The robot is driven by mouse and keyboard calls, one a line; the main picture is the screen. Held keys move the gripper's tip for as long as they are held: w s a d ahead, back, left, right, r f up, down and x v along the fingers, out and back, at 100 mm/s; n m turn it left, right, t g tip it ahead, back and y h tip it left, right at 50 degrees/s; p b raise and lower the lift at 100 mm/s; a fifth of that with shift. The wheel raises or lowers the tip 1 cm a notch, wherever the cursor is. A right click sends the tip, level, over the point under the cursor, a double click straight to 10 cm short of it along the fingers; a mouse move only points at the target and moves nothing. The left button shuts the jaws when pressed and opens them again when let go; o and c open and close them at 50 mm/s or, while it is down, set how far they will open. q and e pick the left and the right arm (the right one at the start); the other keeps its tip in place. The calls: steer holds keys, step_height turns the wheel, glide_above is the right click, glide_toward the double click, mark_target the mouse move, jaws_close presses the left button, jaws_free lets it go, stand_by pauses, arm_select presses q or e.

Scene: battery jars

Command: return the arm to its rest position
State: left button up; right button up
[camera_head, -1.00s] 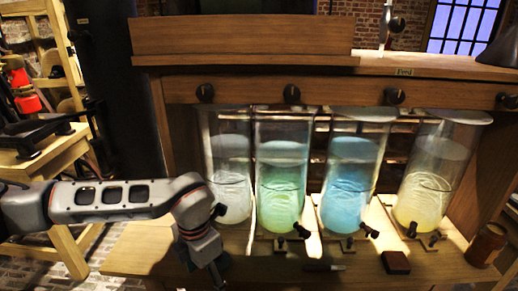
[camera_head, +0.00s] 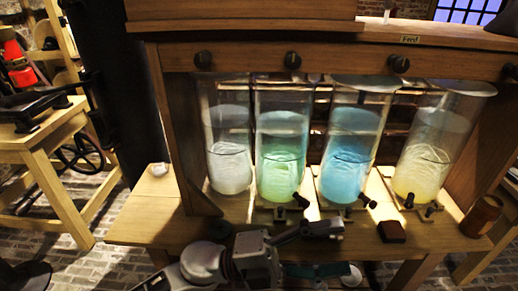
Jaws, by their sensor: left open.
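My left arm comes in low at the bottom of the head view, and its grey wrist is in front of the bench's front edge. My left gripper (camera_head: 328,250) points right and is open; nothing shows between its fingers. It is below and in front of the glass jars, apart from them. The jars hold pale whitish liquid (camera_head: 229,160), green liquid (camera_head: 281,170), blue liquid (camera_head: 347,170) and yellowish liquid (camera_head: 422,168). My right gripper is not in view.
The wooden bench (camera_head: 150,215) is bare at its left end except for a small white object (camera_head: 158,169). A dark block (camera_head: 391,231) and a brown cylinder (camera_head: 482,215) stand at the right. A wooden frame (camera_head: 55,175) stands on the brick floor at the left.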

arm_select(q)
steer(key=w+a+f+n+t+y, duration=1.05)
steer(key=a+n+t, duration=0.55)
steer(key=n, duration=0.5)
steer(key=s+a+f+n+g+y, duration=0.1)
steer(key=s+a+f+n+y, duration=0.1)
steer(key=f, duration=0.7)
steer(key=s+a+f+n+g+y, duration=0.2)
steer(key=s+a+f, duration=0.4)
steer(key=a+f, duration=0.3)
steer(key=s+a+f+n+g+y, duration=0.1)
steer(key=s+a+f+n+y, duration=0.3)
steer(key=f, duration=0.5)
steer(key=shift+s+a+f+n+g, duration=0.15)
steer(key=shift+s+a+n+g, duration=0.3)
steer(key=shift+a, duration=0.6)
steer(key=shift+w, duration=0.15)
steer(key=shift+c, duration=0.5)
